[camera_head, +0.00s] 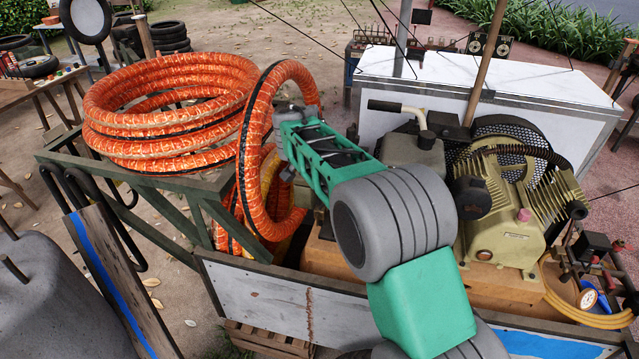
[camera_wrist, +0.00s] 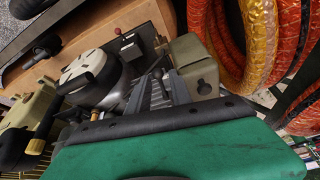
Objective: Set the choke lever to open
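My gripper shows in the wrist view (camera_wrist: 158,92), where two grey fingers stand apart with no object clearly between them. In the head view my green and grey arm reaches over the cart, and the finger gap cannot be made out there. The engine (camera_wrist: 95,75) lies left of the fingers in the wrist view. A small dark part with a red knob (camera_wrist: 124,35) stands beyond them. I cannot tell whether it is the choke lever. No lever can be clearly identified in the head view, where my arm covers part of the engine area.
Orange hose coils (camera_head: 165,110) lie on a green rack left of my arm. The beige compressor (camera_head: 510,205) stands right of it. A white panel box (camera_head: 540,85) is behind.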

